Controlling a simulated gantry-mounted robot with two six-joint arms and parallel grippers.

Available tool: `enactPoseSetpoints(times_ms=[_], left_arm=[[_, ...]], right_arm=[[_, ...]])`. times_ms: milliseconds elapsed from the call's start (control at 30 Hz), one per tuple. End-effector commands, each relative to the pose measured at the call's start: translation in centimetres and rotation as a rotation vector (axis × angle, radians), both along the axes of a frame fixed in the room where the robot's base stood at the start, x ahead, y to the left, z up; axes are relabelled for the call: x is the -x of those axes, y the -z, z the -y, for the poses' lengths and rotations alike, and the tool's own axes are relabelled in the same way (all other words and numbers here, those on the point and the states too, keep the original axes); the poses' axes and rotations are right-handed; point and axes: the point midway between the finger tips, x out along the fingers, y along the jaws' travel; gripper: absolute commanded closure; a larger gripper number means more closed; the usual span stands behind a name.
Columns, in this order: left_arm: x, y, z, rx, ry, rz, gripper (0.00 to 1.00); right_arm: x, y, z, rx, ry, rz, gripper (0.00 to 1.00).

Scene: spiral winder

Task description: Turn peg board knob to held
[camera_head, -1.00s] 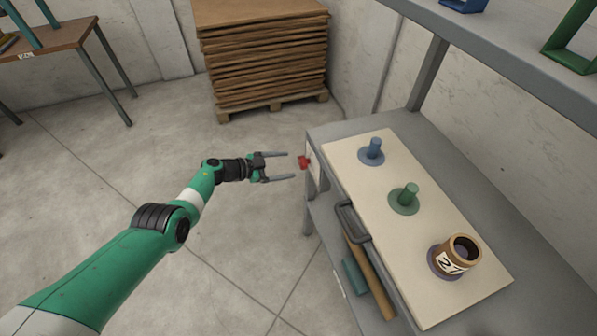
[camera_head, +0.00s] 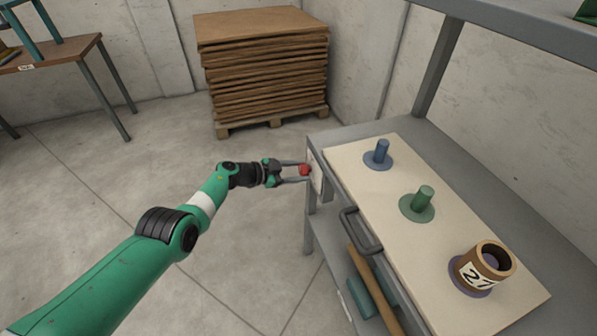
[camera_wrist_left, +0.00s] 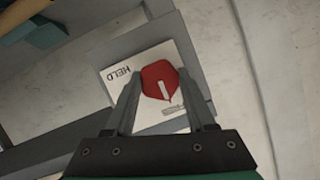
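The red knob (camera_head: 305,170) sits on a white label plate on the end face of the grey bench. In the left wrist view the red knob (camera_wrist_left: 160,80) has a white pointer line, slanting slightly, with its lower end toward a second, unreadable label. The word HELD (camera_wrist_left: 118,75) is printed on the plate's upper left, away from that end. My left gripper (camera_head: 306,172) has its fingers on both sides of the knob, and they appear to close on it; it also shows in the left wrist view (camera_wrist_left: 160,88). My right gripper is not in view.
The bench carries a pale board (camera_head: 400,240) with a blue peg (camera_head: 382,152), a green peg (camera_head: 423,198) and a brown ring marked 27 (camera_head: 466,273) on a third base. A grey handle (camera_head: 362,232) juts from the bench front. Stacked brown sheets (camera_head: 265,75) stand behind.

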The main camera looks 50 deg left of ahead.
Motion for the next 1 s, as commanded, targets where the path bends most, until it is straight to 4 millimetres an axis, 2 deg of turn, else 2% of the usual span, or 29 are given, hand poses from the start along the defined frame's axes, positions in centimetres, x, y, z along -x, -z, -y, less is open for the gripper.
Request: enactPoseSetpoints(times_ms=[33,267,667,1000], left_arm=[[0.0,0.0,0.0,0.0,0.0,0.0,0.59],[0.0,0.0,0.0,0.0,0.0,0.0,1.0],[0.1,-0.2,0.1,-0.073,0.001,0.033,1.0],[0.1,0.0,0.1,-0.29,-0.001,0.129,1.0]], right_arm=[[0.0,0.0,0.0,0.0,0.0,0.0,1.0],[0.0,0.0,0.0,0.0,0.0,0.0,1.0],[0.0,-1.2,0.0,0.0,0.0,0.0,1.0],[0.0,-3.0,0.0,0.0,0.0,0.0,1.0]])
